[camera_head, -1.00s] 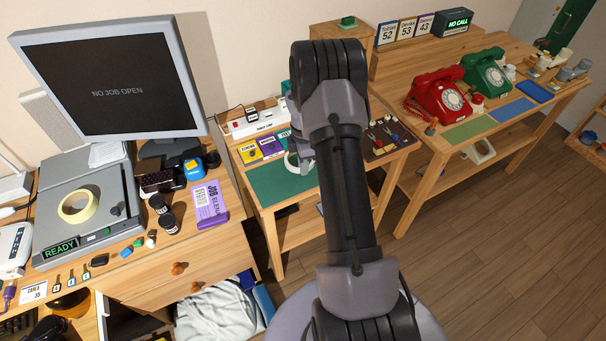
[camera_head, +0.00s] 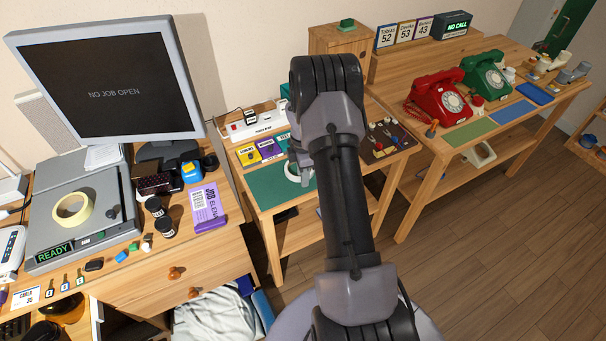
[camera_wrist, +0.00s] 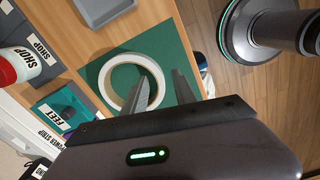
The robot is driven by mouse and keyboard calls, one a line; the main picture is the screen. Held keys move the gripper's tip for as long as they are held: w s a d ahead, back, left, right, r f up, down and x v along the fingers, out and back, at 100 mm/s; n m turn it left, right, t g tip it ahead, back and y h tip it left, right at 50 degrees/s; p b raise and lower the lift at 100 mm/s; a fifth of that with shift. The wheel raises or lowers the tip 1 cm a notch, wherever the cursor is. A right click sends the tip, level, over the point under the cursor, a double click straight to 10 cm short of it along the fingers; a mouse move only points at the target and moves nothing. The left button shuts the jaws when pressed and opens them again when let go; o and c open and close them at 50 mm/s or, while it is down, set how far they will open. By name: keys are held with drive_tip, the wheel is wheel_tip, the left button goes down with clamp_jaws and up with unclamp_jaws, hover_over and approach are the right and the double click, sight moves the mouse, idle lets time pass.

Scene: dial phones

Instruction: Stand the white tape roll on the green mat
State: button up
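The white tape roll (camera_wrist: 103,84) shows as a ring over the dark green mat (camera_wrist: 160,38) in the wrist view. Green shows through its hole. It seems to lie flat. My gripper (camera_wrist: 160,76) is open at its right side, one finger over the ring's inner edge and the other over the mat outside. I cannot tell whether they touch the roll. In the head view my gripper hides much of the roll (camera_head: 289,178) on the mat (camera_head: 265,192). A smaller green mat (camera_head: 468,131) lies before the red phone.
A grey tray (camera_wrist: 100,10), labelled boxes (camera_wrist: 62,108) and a power strip (camera_head: 262,128) border the mat. A cream tape roll (camera_head: 72,209) lies on the grey machine at left. Red (camera_head: 438,97) and green (camera_head: 487,75) phones stand on the right table beside a blue mat (camera_head: 514,111).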

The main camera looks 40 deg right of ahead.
drive_tip(key=w+a+r+m+t+p, duration=0.1)
drive_tip(key=a+r+p, duration=0.15)
drive_tip(key=r, duration=0.75)
drive_tip(key=a+r+m+p, duration=0.1)
drive_tip(key=a+r+p, duration=0.15)
drive_tip(key=r, duration=0.85)
drive_tip(key=s+a+r+m+t, duration=0.1)
drive_tip(key=s+a+r+m, duration=0.15)
drive_tip(key=a+r, duration=0.4)
drive_tip(key=s+a+r+m+t, duration=0.1)
drive_tip(key=s+a+r+m, duration=0.15)
drive_tip(key=a+r, duration=0.4)
drive_tip(key=s+a+r+m+t+y, duration=0.15)
drive_tip(key=s+a+r+m, duration=0.4)
drive_tip(key=s+a, duration=0.55)
drive_tip(key=s+a+f+m+t+b, duration=0.1)
drive_tip(key=s+a+f+m+b, duration=0.2)
drive_tip(key=s, duration=0.4)
drive_tip(key=shift+a+f+m, duration=0.35)
drive_tip(key=shift+a+m, duration=0.3)
drive_tip(key=shift+m, duration=0.2)
drive_tip(key=shift+y, duration=0.25)
